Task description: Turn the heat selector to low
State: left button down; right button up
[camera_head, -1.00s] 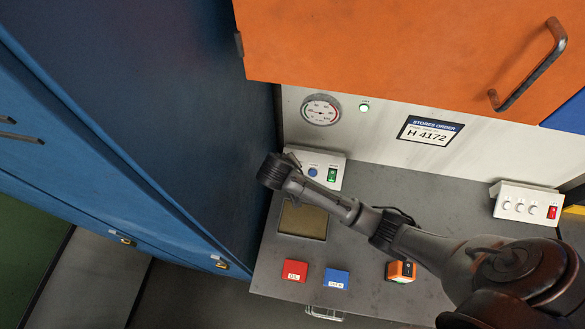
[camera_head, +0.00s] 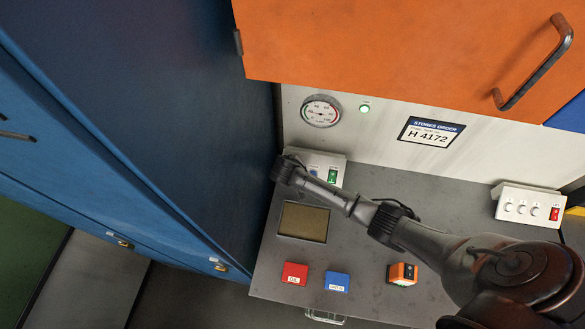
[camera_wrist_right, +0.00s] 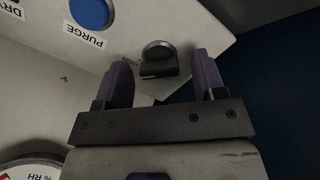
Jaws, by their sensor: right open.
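The heat selector appears to be the dark round knob (camera_wrist_right: 158,58) on a white control box, seen in the right wrist view. Part of a label beside it shows, too small to read surely. My right gripper (camera_wrist_right: 162,72) is open, its purple fingers on either side of the knob; I cannot tell whether they touch it. In the head view my right gripper (camera_head: 289,167) is at the left end of the white control box (camera_head: 325,160) and hides the knob. My left gripper is not in view.
The box has a blue PURGE button (camera_wrist_right: 89,12) and a green switch (camera_head: 332,176). A tall blue cabinet (camera_head: 190,130) stands close on the left. A gauge (camera_head: 321,111) is on the wall. Red (camera_head: 294,273), blue (camera_head: 337,281) and orange (camera_head: 402,273) blocks lie on the bench.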

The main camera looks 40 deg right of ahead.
jog(key=shift+c, duration=0.2)
jog(key=c, duration=0.9)
jog(key=shift+r+n+p, duration=0.15)
jog(key=shift+n+p, duration=0.45)
jog(key=shift+p, duration=0.25)
jog(key=shift+n+p, duration=0.8)
jog(key=n+p, duration=0.3)
jog(key=n, duration=0.1)
jog(key=shift+a+n+h, duration=0.1)
jog(key=shift+n+h, duration=0.2)
jog(key=n+p, duration=0.1)
jog(key=n, duration=0.1)
jog(key=n+p, duration=0.1)
jog(key=n, duration=0.2)
jog(key=shift+s+f+p, duration=0.1)
jog(key=shift+f+p, duration=0.1)
jog(key=shift+p, duration=0.2)
jog(key=n+p, duration=0.1)
jog(key=n, duration=0.3)
jog(key=shift+f, duration=0.1)
jog(key=shift+s+n+t+p, duration=0.1)
jog(key=shift+n+t+p, duration=0.2)
jog(key=shift+n, duration=0.3)
jog(key=shift+f+n, duration=0.1)
jog(key=shift+n, duration=0.2)
